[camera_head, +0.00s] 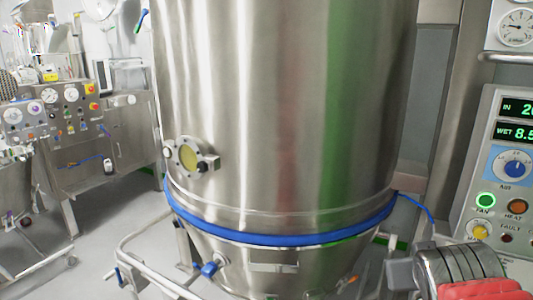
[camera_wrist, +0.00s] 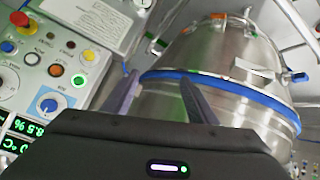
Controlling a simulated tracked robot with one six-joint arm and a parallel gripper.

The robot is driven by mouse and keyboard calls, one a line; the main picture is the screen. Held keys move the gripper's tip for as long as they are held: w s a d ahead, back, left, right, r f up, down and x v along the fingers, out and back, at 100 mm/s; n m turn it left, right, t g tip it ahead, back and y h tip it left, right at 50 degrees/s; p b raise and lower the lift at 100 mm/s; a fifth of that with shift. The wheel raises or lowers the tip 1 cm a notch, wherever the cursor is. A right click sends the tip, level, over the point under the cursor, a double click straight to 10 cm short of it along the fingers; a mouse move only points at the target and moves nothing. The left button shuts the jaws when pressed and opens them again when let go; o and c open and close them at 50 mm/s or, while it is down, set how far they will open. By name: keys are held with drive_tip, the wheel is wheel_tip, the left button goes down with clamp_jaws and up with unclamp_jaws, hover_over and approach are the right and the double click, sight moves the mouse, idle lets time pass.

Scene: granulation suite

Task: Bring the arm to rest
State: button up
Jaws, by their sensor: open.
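My gripper (camera_wrist: 159,80) shows in the wrist view as two dark fingers standing apart, with nothing between them. Beyond the fingers is a large steel vessel (camera_wrist: 215,110) with a blue band, seen tilted. I cannot tell the distance, but no contact shows. In the head view, a grey ribbed part with red pieces at the lower right seems to be my arm; my gripper's fingers cannot be made out there.
The steel vessel (camera_head: 285,110) fills the middle of the head view, with a blue band (camera_head: 285,238) and a round sight port (camera_head: 188,157). A control panel (camera_head: 500,180) with lit displays stands close at right. Steel benches with gauges (camera_head: 105,130) stand at left. Some floor (camera_head: 120,215) is clear.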

drive_tip(key=s+a+f+g+y, duration=0.1)
drive_tip(key=s+a+f+y, duration=0.1)
drive_tip(key=s+a+f, duration=0.2)
drive_tip(key=s+a+f+g+y, duration=0.2)
drive_tip(key=s+a+f, duration=0.2)
drive_tip(key=s+a, duration=0.3)
drive_tip(key=a, duration=0.3)
drive_tip(key=shift+n+g, duration=0.3)
drive_tip(key=shift+n, duration=0.1)
drive_tip(key=shift+c, duration=0.7)
